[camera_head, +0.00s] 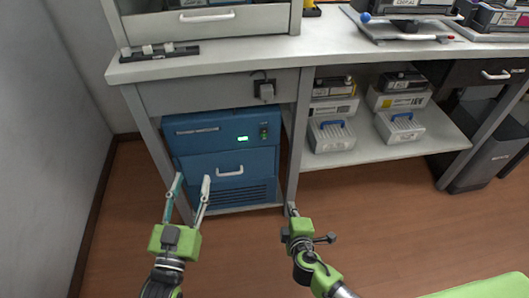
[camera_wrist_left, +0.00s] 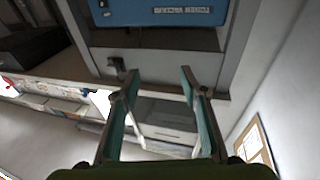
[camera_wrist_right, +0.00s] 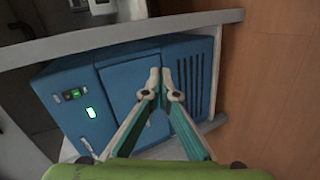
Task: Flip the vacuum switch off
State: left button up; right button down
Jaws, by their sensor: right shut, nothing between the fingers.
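The blue vacuum unit (camera_head: 221,158) stands under the left end of the bench. Its dark switch (camera_head: 263,132) sits at the upper right of its front, beside a lit green display (camera_head: 243,139). The right wrist view shows the switch (camera_wrist_right: 72,94) with a green part, and the lit display (camera_wrist_right: 90,113). My left gripper (camera_head: 192,180) is open and empty in front of the unit's lower left. My right gripper (camera_head: 291,208) is shut and empty, below and right of the switch and apart from it. The switch's exact position is too small to tell.
A bench leg (camera_head: 297,140) stands just right of the unit. A socket with a plug (camera_head: 265,90) is on the bench apron above it. A low shelf (camera_head: 350,158) with boxes is to the right. The floor (camera_head: 370,215) in front is clear.

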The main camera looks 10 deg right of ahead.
pick_arm(q)
jog(key=s+a+r+t+h+b, duration=0.1)
jog(key=s+r+t+b, duration=0.2)
jog(key=r, duration=0.7)
jog(key=s+a+r+t+h+b, duration=0.1)
jog(key=s+r+t+b, duration=0.3)
jog(key=s+r, duration=0.3)
notch_tip(320, 180, up, 3)
jog(key=shift+f+b, duration=0.1)
jog(key=shift+b, duration=0.45)
pick_arm(e)
jog(key=w+a+r+n+t, duration=0.1)
jog(key=a+r+t, duration=0.2)
jog(key=r, duration=0.4)
jog(key=w+a+r+n+t+y, duration=0.1)
jog(key=w+a+r+t, duration=0.1)
jog(key=r, duration=0.5)
jog(key=shift+a+r+n+t, duration=0.35)
jog(key=shift+a+t, duration=0.2)
jog(key=shift+t, duration=0.25)
pick_arm(q)
jog(key=shift+s, duration=0.1)
